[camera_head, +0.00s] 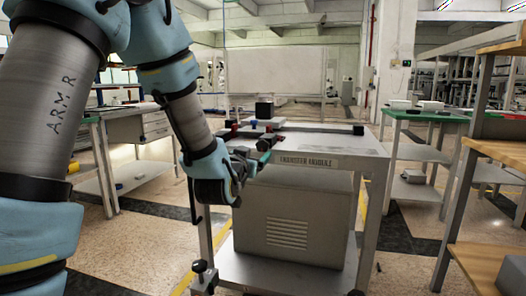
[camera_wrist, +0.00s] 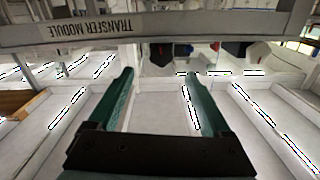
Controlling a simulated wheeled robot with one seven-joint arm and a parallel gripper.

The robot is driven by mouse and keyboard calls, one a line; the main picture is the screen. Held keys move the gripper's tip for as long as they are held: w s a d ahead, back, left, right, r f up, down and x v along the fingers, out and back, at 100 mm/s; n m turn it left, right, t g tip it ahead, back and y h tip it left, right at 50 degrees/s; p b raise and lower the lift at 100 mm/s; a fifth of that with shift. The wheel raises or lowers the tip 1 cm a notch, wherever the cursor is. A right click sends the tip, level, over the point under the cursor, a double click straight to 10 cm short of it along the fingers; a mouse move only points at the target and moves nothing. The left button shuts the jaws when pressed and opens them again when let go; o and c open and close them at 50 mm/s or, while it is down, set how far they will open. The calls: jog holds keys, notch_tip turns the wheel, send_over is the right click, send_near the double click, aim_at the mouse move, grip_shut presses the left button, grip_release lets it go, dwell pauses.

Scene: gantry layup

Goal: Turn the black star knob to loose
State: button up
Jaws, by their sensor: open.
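My gripper (camera_head: 262,157) is at the front left edge of the grey table labelled TRANSFER MODULE (camera_head: 350,150). In the wrist view the gripper (camera_wrist: 157,80) has its two green fingers apart, with nothing between them. I cannot pick out the black star knob for certain. A small dark knob-like part (camera_head: 200,266) shows low on the table's front left leg, apart from and below the gripper. A small black piece (camera_head: 358,129) is on the table's right side. In the wrist view, dark shapes (camera_wrist: 183,50) lie beyond the right finger, too unclear to name.
A black box (camera_head: 264,110) and small red and blue items stand at the back left of the tabletop. A grey vented cabinet (camera_head: 292,225) fills the space below. A shelf rack (camera_head: 490,160) stands at right, a workbench (camera_head: 130,135) at left. The floor between is open.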

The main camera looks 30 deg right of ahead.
aim_at(262, 146)
jog(key=x, duration=0.7)
jog(key=shift+w+d, duration=0.2)
jog(key=shift+w, duration=0.15)
grip_shut()
dwell(0.3)
